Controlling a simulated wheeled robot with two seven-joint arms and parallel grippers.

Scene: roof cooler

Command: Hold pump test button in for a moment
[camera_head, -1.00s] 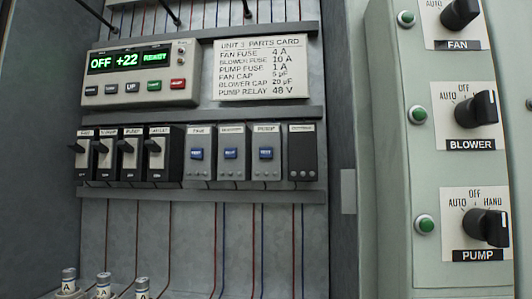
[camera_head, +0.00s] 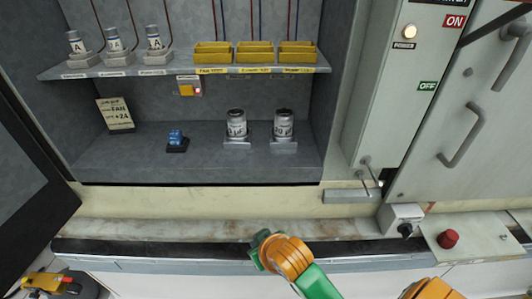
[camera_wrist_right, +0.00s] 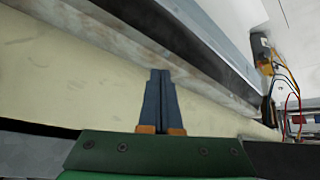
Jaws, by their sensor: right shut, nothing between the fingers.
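The pump test button is not in view in either present picture. My right gripper (camera_head: 262,248) is low in front of the cabinet's front ledge in the head view, and its fingertips are hard to make out there. In the right wrist view its two dark blue-grey fingers (camera_wrist_right: 160,76) are together, with nothing between them, over a cream surface. My left gripper is not in view.
A grey shelf (camera_head: 115,71) carries several capped parts and yellow bins (camera_head: 255,52). Two cans (camera_head: 236,124) and a blue part (camera_head: 176,137) stand below. A red knob (camera_head: 448,239) sits at right. A yellow meter with wires (camera_wrist_right: 262,50) shows in the wrist view.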

